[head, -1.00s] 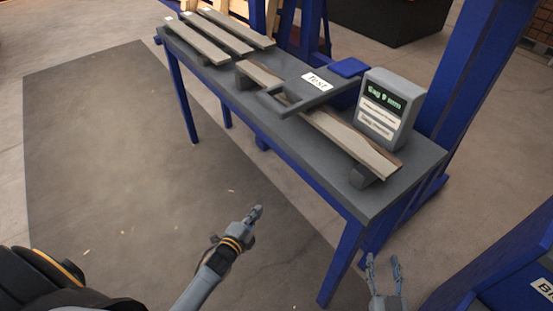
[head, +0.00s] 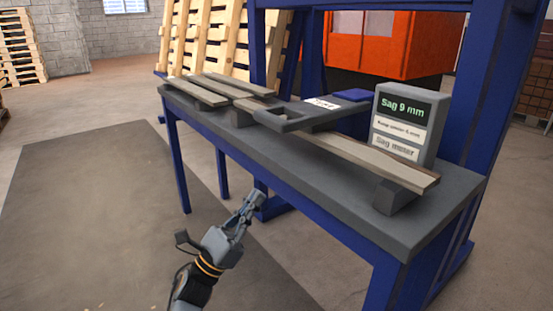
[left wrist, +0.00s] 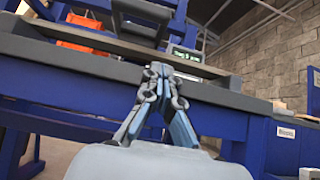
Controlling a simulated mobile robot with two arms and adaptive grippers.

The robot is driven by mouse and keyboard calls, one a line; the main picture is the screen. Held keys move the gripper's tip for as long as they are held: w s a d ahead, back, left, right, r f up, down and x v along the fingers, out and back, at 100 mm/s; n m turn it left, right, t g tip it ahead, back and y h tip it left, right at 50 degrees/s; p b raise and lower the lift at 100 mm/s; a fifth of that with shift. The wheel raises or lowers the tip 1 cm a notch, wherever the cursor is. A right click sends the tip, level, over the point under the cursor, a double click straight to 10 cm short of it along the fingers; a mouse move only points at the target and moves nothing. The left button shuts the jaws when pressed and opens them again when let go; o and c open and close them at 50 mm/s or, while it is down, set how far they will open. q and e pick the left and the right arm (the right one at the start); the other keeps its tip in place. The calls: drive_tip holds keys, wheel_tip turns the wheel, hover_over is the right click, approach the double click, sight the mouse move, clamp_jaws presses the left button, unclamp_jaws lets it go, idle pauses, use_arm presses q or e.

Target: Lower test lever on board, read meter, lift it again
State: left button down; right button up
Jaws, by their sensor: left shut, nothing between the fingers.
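The test lever (head: 290,122) is a dark grey frame with a white "Test" label and a blue block behind it. It lies low across a wooden board (head: 365,158) on the grey bench; whether it touches the board is hard to tell. The sag meter (head: 404,124) stands upright behind the board, and its green display reads "Sag 9 mm". My left gripper (head: 256,198) is in front of the bench's front edge, below its top, apart from the lever. Its fingers (left wrist: 160,72) are together and empty in the left wrist view. My right gripper is out of view.
The grey bench top (head: 420,230) has blue legs and stands within a blue gantry. Several other boards (head: 205,92) lie at its far left end. Wooden pallets (head: 220,40) lean behind. The floor left of the bench is clear.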

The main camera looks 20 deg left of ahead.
sight(289, 133)
use_arm(q)
drive_tip(key=x, duration=0.9)
drive_tip(key=shift+s+a+r, duration=0.1)
drive_tip(key=shift+r, duration=1.7)
